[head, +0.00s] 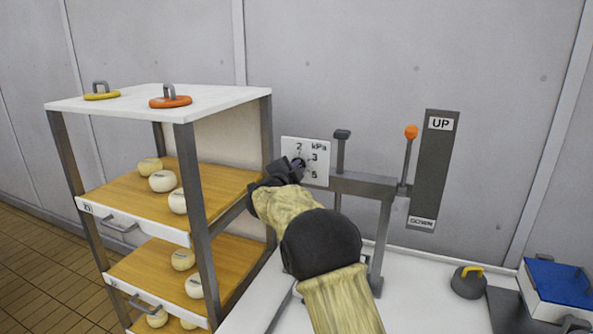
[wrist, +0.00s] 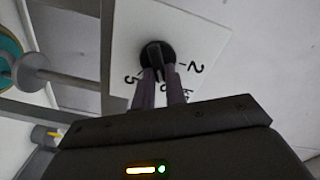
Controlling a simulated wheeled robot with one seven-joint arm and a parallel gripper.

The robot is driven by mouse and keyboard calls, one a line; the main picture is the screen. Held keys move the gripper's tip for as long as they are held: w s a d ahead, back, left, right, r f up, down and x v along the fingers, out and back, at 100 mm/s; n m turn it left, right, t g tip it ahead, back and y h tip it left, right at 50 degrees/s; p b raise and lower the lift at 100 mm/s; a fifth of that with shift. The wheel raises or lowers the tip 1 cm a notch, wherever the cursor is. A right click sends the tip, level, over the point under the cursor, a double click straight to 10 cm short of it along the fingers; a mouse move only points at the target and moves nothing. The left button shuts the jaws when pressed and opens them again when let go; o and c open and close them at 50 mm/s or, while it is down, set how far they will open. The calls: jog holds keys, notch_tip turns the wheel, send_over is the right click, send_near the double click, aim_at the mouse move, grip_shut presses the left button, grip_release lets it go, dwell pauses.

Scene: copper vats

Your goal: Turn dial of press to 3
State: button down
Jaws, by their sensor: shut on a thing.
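The press has a white dial plate (head: 320,150) marked 2, 3, 5 and kPa, upside down in the wrist view (wrist: 208,35). A dark round dial (wrist: 157,53) sits on the plate; it shows only partly in the head view (head: 299,161). My gripper (wrist: 159,78) is at the dial with both fingers shut on its knob. In the head view my gripper (head: 287,170) reaches the plate's lower left, and my arm covers part of the press. I cannot tell which number the dial points at.
Right of the plate stand a lever with an orange knob (head: 411,132) and an UP/DOWN panel (head: 433,170). A shelf rack (head: 190,220) with several round cheeses stands close on the left. A yellow-handled weight (head: 467,283) and a blue-topped box (head: 560,282) are on the right.

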jog(key=c, duration=1.4)
grip_release()
jog(key=shift+c, duration=0.2)
jog(key=shift+s+a, duration=0.1)
jog(key=shift+s, duration=0.05)
jog(key=b+v, duration=0.5)
jog(key=v, duration=1.2)
